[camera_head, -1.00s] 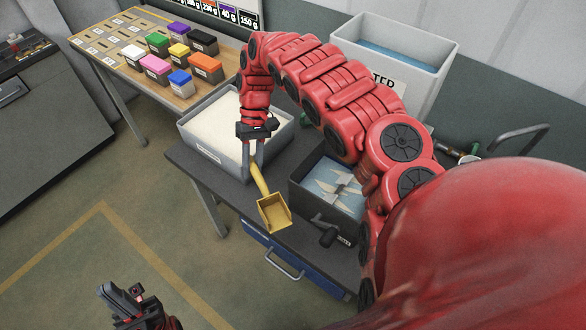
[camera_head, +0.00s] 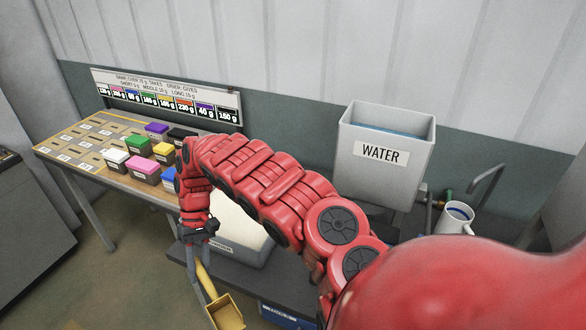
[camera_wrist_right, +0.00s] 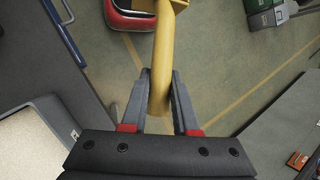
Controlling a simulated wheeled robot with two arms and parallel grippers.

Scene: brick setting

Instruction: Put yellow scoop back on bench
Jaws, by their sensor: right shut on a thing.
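My right gripper (camera_head: 202,268) is shut on the handle of the yellow scoop (camera_head: 225,312). The scoop hangs down in the head view, in front of the dark bench (camera_head: 287,278). In the right wrist view, the handle (camera_wrist_right: 163,65) runs between the two fingers (camera_wrist_right: 160,105), with floor behind it. The scoop's bowl is mostly cut off at that view's top edge. The bench carries a grey bin (camera_head: 236,254) of white powder, partly hidden by my right arm. My left gripper cannot be made out.
A wooden table (camera_head: 88,160) with several coloured boxes is at the left. Floor (camera_head: 95,245) is clear between the grey cabinet and the bench.

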